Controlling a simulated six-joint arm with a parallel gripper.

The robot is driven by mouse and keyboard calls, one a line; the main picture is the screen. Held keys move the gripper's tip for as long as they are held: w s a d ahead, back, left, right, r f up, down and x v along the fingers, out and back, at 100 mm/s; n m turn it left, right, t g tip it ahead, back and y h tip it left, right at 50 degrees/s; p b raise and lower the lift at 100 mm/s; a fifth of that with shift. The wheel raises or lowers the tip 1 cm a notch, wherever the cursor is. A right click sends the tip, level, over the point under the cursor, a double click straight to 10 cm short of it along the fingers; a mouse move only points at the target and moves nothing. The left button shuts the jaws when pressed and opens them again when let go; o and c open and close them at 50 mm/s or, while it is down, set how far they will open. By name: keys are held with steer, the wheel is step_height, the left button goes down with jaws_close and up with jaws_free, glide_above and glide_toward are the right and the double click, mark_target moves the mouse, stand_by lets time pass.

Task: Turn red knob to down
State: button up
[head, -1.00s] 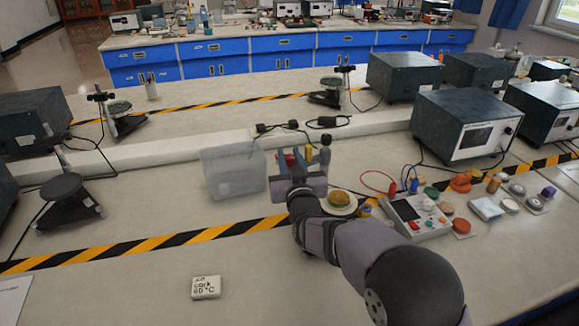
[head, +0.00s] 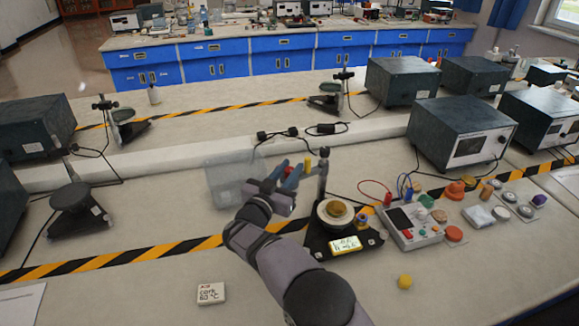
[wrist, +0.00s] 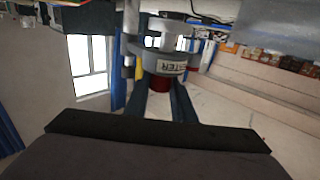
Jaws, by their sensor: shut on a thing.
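A stand with a black base (head: 318,240), a round plate and a dark upright post (head: 322,184) stands near the middle of the bench. The red knob (head: 308,160) is beside the top of the post, near a yellow part (head: 323,153). In the wrist view the red knob (wrist: 160,83) sits under a grey lettered housing (wrist: 163,63). My gripper (head: 299,167) reaches it from the lower left in the head view. Its blue fingers, also in the wrist view (wrist: 164,92), are shut on the red knob and partly hide it. Which way the knob points cannot be told.
A clear bin (head: 226,180) is close to the left of my gripper. A control box with buttons (head: 412,226) is on the right. A yellow ball-like thing (head: 404,282) and a white label block (head: 211,293) lie in front. The front left bench is mostly bare.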

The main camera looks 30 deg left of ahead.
steer(key=shift+w+a+r+m+h+b, duration=0.1)
steer(key=shift+r+m+h+b, duration=0.1)
steer(key=shift+m+h+b, duration=0.3)
steer(key=shift+r+m+h+b, duration=0.15)
steer(key=shift+m+h, duration=0.35)
steer(key=shift+h, duration=0.4)
steer(key=shift+m+h+b, duration=0.4)
steer(key=shift+h, duration=0.1)
steer(key=o, duration=1.1)
steer(key=shift+f, duration=0.1)
steer(key=shift+c, duration=0.2)
steer(key=shift+f, duration=0.1)
steer(key=s+b, duration=0.1)
steer(key=s, duration=0.6)
steer(key=shift+s+a+b, duration=0.25)
steer(key=shift+a+b, duration=0.05)
steer(key=shift+a, duration=0.15)
